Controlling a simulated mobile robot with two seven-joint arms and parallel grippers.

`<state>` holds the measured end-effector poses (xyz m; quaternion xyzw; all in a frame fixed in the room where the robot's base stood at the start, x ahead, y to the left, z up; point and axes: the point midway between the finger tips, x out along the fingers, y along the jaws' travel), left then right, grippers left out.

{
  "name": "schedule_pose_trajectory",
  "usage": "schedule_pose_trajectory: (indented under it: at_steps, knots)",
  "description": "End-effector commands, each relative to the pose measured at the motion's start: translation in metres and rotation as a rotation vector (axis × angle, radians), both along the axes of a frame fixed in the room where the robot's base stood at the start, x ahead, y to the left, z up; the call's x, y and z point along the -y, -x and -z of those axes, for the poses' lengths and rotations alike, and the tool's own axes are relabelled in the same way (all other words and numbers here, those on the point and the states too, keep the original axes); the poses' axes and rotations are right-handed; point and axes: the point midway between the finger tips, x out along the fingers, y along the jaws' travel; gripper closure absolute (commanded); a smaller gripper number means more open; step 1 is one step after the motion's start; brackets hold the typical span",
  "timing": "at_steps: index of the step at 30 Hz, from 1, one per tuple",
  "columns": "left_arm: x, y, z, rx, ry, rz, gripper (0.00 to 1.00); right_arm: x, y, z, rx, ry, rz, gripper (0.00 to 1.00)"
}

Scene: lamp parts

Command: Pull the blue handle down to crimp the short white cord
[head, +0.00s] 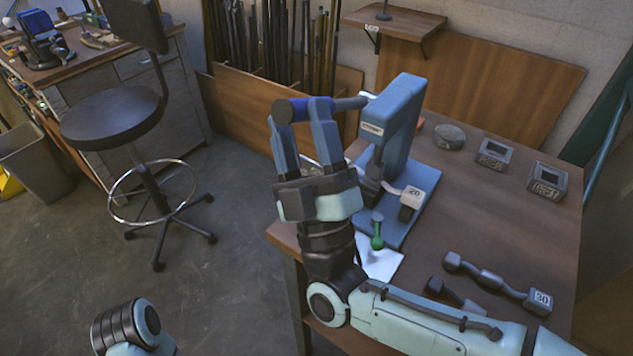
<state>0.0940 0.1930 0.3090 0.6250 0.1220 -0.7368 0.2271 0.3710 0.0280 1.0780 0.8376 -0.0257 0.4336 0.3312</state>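The blue handle (301,106) sticks out to the left from the top of a blue press (393,125), roughly level. My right gripper (301,112) is at the handle's outer end, its two fingers spread apart along the handle's length. Blue shows between the fingertips; exact contact is hard to tell. A short white cord (392,188) shows low at the press, running toward a block marked 20 (414,193). My gripper and the press hide much of the cord. Of my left arm, only a part shows at the bottom left; its gripper is out of view.
The press stands on a blue base plate (424,185) on a wooden table (480,225). Grey boxes (494,153) stand behind right; a bar marked 30 (500,283) lies front right. A stool (115,110) stands left.

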Motion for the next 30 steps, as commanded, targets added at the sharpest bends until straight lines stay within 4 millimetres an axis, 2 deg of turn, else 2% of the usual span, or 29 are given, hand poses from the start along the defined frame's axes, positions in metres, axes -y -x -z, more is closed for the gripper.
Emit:
schedule_pose_trajectory:
  at_steps: [9,15,30]
  knots:
    - [0.001,-0.005,-0.002,0.016,-0.001,0.002,1.00,0.017,0.044,0.055,-0.004,0.005,-0.001,0.46]
    - [0.001,-0.005,-0.002,0.016,-0.001,0.003,1.00,0.024,0.062,0.075,-0.003,0.003,0.000,0.46]
    - [0.000,-0.005,-0.002,0.015,-0.001,0.002,1.00,0.027,0.067,0.081,-0.001,0.001,0.001,0.46]
